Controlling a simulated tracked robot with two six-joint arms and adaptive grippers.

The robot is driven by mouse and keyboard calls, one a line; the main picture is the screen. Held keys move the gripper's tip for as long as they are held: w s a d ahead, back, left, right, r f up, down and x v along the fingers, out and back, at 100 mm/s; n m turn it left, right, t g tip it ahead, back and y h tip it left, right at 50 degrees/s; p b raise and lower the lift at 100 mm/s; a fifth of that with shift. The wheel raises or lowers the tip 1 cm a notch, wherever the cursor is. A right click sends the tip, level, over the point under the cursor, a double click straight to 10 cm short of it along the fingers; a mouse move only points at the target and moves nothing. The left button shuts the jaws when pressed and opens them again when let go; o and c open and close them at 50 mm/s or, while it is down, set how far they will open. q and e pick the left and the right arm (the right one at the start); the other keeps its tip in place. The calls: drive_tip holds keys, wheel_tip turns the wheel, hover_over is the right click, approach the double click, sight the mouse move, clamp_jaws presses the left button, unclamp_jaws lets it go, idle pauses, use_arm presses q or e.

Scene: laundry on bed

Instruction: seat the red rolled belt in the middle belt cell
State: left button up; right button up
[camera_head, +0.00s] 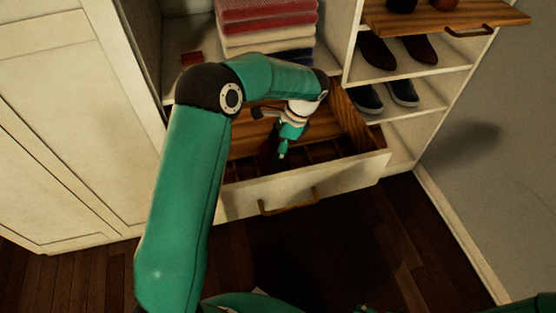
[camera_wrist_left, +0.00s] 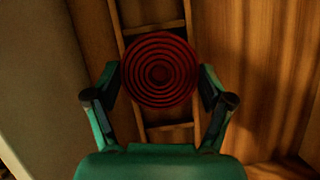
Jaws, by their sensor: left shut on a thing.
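The red rolled belt (camera_wrist_left: 160,70) is a round coil seen face-on in the left wrist view, between the two fingers of my left gripper (camera_wrist_left: 160,88). The fingers are shut on its sides. Behind it runs a narrow wooden row of belt cells (camera_wrist_left: 168,133), with cell openings above and below the coil. The coil hides the cell behind it, and I cannot tell its height over the row. In the head view my left gripper (camera_head: 280,157) points down into the open drawer (camera_head: 300,190); the belt is not clear there. My right gripper is barely visible at the bottom edge.
The drawer's wooden side wall (camera_head: 352,118) stands right of the gripper. Shoes (camera_head: 385,97) fill shelves at right, below a pulled-out wooden tray (camera_head: 450,15).

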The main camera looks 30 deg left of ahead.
use_arm(q)
drive_tip(key=shift+f, duration=2.3)
drive_tip(key=shift+f+b, duration=0.1)
drive_tip(key=shift+b, duration=0.2)
drive_tip(key=o, duration=1.1)
drive_tip(key=shift+o, duration=0.2)
drive_tip(key=p+v, duration=0.2)
drive_tip(key=v, duration=1)
drive_tip(key=shift+d, duration=0.1)
